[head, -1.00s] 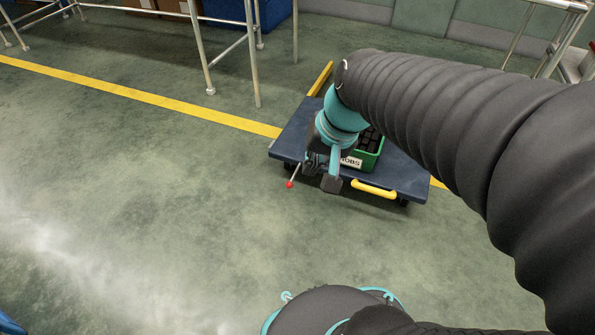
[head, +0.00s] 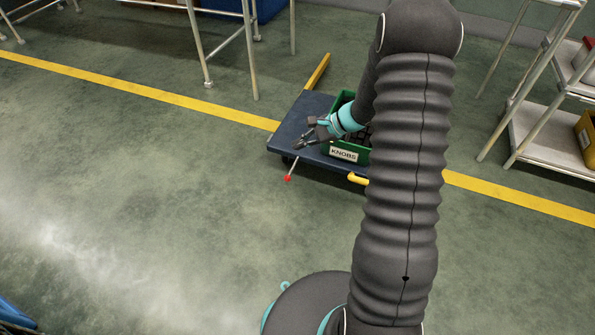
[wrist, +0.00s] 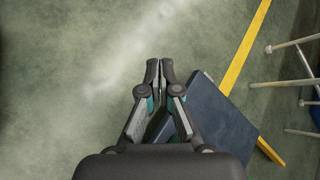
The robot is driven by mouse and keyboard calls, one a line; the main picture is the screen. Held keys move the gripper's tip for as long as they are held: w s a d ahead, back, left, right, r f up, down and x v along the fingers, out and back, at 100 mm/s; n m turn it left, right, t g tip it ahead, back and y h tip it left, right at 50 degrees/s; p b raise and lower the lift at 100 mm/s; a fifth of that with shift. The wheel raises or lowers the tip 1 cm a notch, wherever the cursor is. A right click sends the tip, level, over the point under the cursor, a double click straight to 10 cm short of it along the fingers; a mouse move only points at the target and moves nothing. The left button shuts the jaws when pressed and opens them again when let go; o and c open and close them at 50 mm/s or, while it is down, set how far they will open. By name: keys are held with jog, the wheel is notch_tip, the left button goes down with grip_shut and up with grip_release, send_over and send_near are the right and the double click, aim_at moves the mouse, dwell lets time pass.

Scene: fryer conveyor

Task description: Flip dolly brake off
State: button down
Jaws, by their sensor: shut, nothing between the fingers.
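The dolly (head: 283,138) is a dark blue flat platform standing on the floor by the yellow line. Its brake lever (head: 288,178), a thin rod with a red tip, sticks out low from the dolly's near left edge, pointing down and outward. My gripper (head: 298,145) is shut and empty above the left part of the deck, apart from the lever and higher than it. In the wrist view, the fingertips (wrist: 159,66) are together beside the dolly's corner (wrist: 215,118). The lever does not show in the wrist view.
A green crate labelled KNOBS (head: 345,156) sits on the dolly. A yellow handle (head: 358,178) is on the near edge and a yellow bar (head: 318,72) at the far side. A shelf cart (head: 545,140) stands right. Floor at left is clear.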

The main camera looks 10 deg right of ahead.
jog(key=w+d+f+m+t+p, duration=0.1)
jog(key=w+d+f+m+t, duration=0.2)
jog(key=f, duration=0.7)
jog(key=m+t, duration=0.1)
jog(key=m, duration=0.5)
send_near(293, 168)
jog(key=s+d+f, duration=0.1)
jog(key=s+f, duration=0.1)
jog(key=shift+r+p, duration=0.2)
jog(key=shift+p, duration=0.25)
jog(key=x, duration=1)
jog(key=shift+d+b, duration=0.2)
jog(key=shift+b, duration=0.1)
jog(key=shift+a+r+m, duration=0.1)
jog(key=shift+m, duration=0.2)
